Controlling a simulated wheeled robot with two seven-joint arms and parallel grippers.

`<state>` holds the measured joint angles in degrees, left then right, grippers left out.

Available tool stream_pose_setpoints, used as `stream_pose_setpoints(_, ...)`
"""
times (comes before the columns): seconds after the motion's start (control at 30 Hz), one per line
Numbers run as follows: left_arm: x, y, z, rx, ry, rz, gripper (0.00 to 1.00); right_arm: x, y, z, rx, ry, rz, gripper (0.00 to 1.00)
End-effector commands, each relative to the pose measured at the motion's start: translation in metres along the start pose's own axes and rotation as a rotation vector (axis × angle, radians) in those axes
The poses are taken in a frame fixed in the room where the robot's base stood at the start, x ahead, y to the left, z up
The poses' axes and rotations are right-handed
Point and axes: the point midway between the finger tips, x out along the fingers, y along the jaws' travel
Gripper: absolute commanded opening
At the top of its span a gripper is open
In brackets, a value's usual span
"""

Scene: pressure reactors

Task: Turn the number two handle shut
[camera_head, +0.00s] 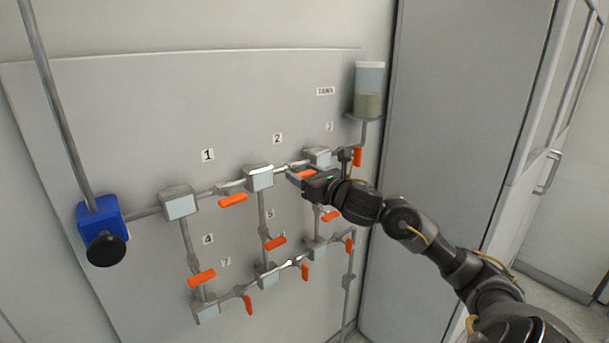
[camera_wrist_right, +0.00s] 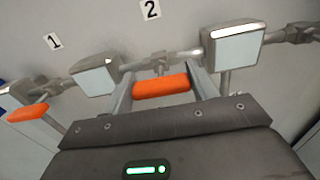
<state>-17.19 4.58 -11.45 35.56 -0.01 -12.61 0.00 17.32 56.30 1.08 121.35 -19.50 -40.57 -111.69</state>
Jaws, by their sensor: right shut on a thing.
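The number two handle (camera_head: 307,174) is an orange lever on the pipe between two grey boxes, by the label "2" (camera_head: 277,139). In the right wrist view, the number two handle (camera_wrist_right: 162,87) lies between the two fingers, roughly along the pipe behind it, under the label "2" (camera_wrist_right: 150,9). My right gripper (camera_head: 298,172) is shut on this handle and hides part of it in the head view. The right gripper's fingers (camera_wrist_right: 161,80) stand at the handle's two ends in the wrist view. My left gripper is in neither view.
The number one handle (camera_head: 233,200) is to the left. Several other orange handles, such as one lower left (camera_head: 202,277), sit on the panel (camera_head: 130,110). A tank (camera_head: 368,91) is at upper right. A blue box with a black knob (camera_head: 101,222) is at far left.

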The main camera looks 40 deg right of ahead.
Motion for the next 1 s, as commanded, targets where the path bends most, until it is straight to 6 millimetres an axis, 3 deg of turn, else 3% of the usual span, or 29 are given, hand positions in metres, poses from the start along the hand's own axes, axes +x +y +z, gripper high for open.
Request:
stream_pose_setpoints(0.37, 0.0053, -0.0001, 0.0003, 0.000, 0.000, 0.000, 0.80, -0.0002, -0.0012, -0.0005, 0.197, -0.001, -0.002, 0.35)
stream_pose_setpoints(1.0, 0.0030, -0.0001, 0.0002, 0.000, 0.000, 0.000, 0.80, 0.0000, -0.0032, 0.0000, 0.804, -0.001, -0.003, 0.35)
